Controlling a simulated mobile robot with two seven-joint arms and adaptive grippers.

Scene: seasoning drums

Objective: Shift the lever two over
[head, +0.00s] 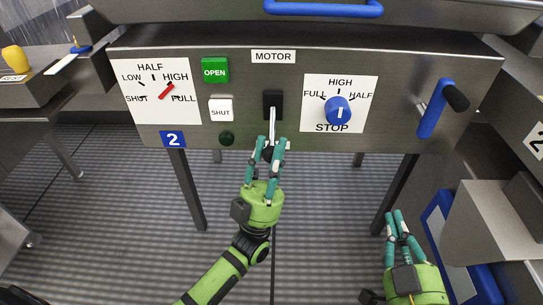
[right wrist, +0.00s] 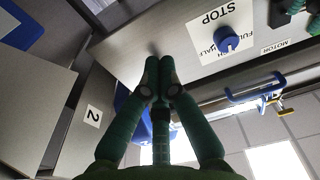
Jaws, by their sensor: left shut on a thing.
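The MOTOR lever (head: 272,122) is a pale metal stick on a black plate (head: 272,99) in the middle of the grey panel; it slants down and toward me. My left gripper (head: 269,147) is shut around its dark lower end, and the fingers partly hide it. My right gripper (head: 396,217) is low at the right, below the panel and apart from it. Its fingers are together and empty; they also fill the middle of the right wrist view (right wrist: 159,66).
The panel also has a red pointer (head: 167,91) near HIGH, a green OPEN button (head: 215,70), a white SHUT button (head: 221,110), a blue dial knob (head: 337,111) and a blue crank (head: 434,113) with a black handle. A grey box (head: 495,235) stands at right. The floor below the panel is open.

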